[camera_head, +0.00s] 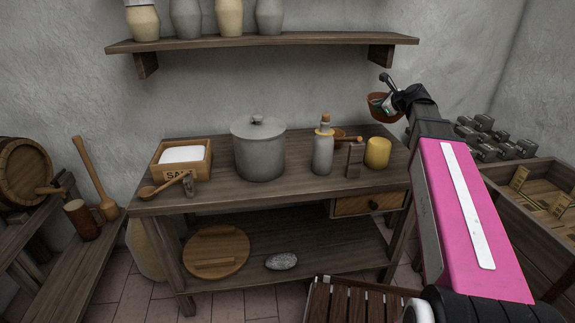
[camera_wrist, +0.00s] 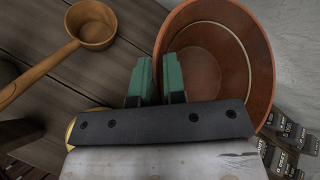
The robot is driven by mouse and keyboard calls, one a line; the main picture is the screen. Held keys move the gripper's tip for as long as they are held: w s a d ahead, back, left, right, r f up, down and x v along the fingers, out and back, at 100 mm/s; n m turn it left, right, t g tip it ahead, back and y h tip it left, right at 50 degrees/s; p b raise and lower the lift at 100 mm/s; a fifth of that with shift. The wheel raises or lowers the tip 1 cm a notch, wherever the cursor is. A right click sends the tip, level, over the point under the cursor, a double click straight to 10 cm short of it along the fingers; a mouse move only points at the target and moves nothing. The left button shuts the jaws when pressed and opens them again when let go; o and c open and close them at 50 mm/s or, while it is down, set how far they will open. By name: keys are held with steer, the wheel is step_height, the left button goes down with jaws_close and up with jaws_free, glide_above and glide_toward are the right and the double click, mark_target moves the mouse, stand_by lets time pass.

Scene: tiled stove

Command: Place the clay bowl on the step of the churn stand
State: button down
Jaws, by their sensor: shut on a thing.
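My gripper (camera_head: 393,99) is shut on the rim of the reddish-brown clay bowl (camera_head: 378,110). It holds the bowl above the back right end of the table. In the wrist view, the green fingers (camera_wrist: 158,80) pinch the near-left rim of the bowl (camera_wrist: 215,50), one inside and one outside. The bowl looks empty. At the far left, a barrel (camera_head: 24,170) lies on a wooden stand that seems to be the churn stand (camera_head: 38,210). Its lower board, apparently the step (camera_head: 72,274), carries a brown mug (camera_head: 82,220) and a long-handled wooden tool (camera_head: 95,180).
A shelf (camera_head: 260,41) with jars hangs above. A crate (camera_head: 530,190) and dark weights (camera_head: 490,140) are at right.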

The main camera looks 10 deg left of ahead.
steer(key=s+a+f+n+g+y, duration=0.1)
steer(key=s+a+n+g+y, duration=0.25)
steer(key=a+n+g, duration=0.4)
steer(key=shift+n+h, duration=0.35)
steer(key=shift+w+d+f, duration=0.3)
steer(key=shift+d+f, duration=1.6)
steer(key=shift+d, duration=0.15)
steer(key=shift+w+d+f, duration=0.3)
steer(key=shift+d+f, duration=1.55)
steer(key=shift+d, duration=0.2)
steer(key=shift+w+d+f, duration=0.3)
steer(key=shift+d+f, duration=1.6)
steer(key=shift+d, duration=0.15)
steer(key=c, duration=1.2)
jaws_free()
